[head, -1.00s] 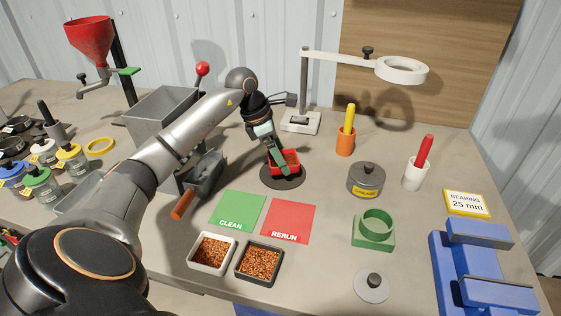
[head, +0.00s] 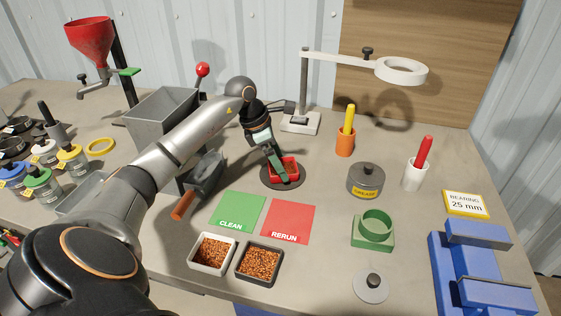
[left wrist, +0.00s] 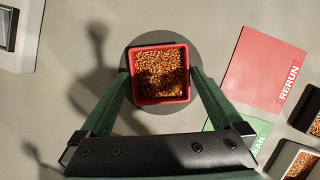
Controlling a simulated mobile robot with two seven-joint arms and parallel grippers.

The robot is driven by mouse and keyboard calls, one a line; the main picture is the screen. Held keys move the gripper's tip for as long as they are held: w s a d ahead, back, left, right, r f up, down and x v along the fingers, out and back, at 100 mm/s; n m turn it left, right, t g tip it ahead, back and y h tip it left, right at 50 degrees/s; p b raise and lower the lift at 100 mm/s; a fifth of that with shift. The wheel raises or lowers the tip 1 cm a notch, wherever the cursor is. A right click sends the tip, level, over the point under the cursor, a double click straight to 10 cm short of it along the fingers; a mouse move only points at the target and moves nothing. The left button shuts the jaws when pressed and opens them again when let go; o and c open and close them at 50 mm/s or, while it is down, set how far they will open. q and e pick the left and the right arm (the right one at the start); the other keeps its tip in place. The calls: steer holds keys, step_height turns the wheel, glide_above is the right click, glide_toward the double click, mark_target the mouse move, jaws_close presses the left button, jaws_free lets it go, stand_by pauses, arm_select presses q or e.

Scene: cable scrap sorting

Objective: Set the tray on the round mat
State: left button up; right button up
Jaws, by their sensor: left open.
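The red square tray (head: 292,162), filled with copper-coloured granules, sits on the dark round mat (head: 267,182). In the left wrist view the tray (left wrist: 160,101) lies near the middle of the mat (left wrist: 158,39), which shows around it on all sides. My left gripper (head: 281,171) is low over the mat and open. In the left wrist view its green fingers (left wrist: 161,76) stand at the tray's left and right sides, close to its walls; I cannot tell whether either one touches. My right gripper is not in view.
Green CLEAN (head: 238,212) and red RERUN (head: 287,222) cards lie in front of the mat, with white (head: 195,265) and black (head: 240,270) granule trays nearer. A lamp stand (head: 300,123) is behind. A grease tin (head: 366,181) stands to the right.

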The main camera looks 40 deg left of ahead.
arm_select(q)
steer(key=p+v, duration=0.5)
steer(key=v, duration=0.6)
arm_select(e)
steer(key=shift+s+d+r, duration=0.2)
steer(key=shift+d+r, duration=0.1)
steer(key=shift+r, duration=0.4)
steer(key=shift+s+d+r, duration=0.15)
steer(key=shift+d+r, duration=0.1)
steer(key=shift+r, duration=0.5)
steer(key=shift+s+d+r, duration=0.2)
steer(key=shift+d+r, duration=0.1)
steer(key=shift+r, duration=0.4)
